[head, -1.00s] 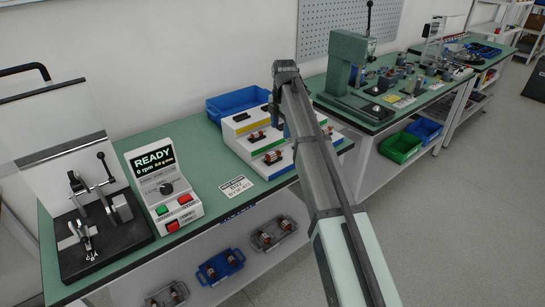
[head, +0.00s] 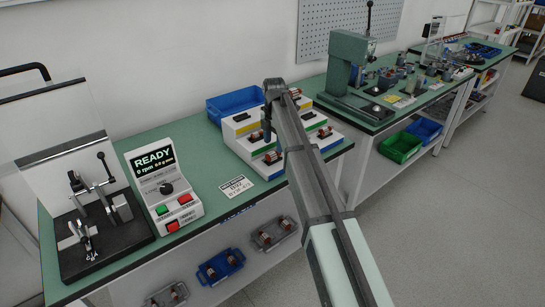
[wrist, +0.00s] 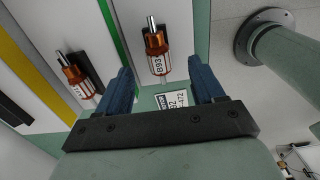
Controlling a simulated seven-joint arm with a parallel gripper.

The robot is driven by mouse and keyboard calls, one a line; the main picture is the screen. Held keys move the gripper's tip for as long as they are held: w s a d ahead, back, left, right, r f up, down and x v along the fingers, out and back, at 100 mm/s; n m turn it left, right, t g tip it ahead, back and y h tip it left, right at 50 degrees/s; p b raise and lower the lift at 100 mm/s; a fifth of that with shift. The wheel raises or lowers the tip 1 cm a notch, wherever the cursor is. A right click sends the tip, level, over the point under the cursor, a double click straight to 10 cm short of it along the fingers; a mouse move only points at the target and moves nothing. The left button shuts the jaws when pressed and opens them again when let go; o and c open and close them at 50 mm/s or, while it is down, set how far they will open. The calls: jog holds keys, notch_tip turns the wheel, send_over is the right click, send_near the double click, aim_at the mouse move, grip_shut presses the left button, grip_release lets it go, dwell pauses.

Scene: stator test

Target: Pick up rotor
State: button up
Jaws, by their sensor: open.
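A rotor labelled B93 (wrist: 158,55), with copper-orange ends and a steel shaft, lies in the wrist view ahead of my gripper (wrist: 164,72). The gripper is open and empty; its two blue fingers point toward the rotor, one on either side of its line. In the head view, my gripper is over the stepped white rack (head: 243,150), mostly hidden by my arm. Several rotors rest on the rack, including one on its front step (head: 272,157).
A blue bin (head: 232,103) stands behind the rack. A READY control box (head: 165,185) and a black test fixture (head: 100,240) stand to the left. A green press (head: 347,65) is on the right bench. Trays with rotors (head: 220,267) lie on the lower shelf.

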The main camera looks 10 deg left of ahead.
jog(key=shift+a+f, duration=0.15)
jog(key=shift+f, duration=1.15)
jog(key=shift+a+f, duration=0.1)
jog(key=shift+f, duration=1.2)
jog(key=shift+r, duration=0.1)
grip_shut()
jog(key=shift+r, duration=0.1)
notch_tip(320, 180, up, 10)
notch_tip(320, 180, up, 5)
send_over(272, 152)
jog(key=shift+d, duration=0.1)
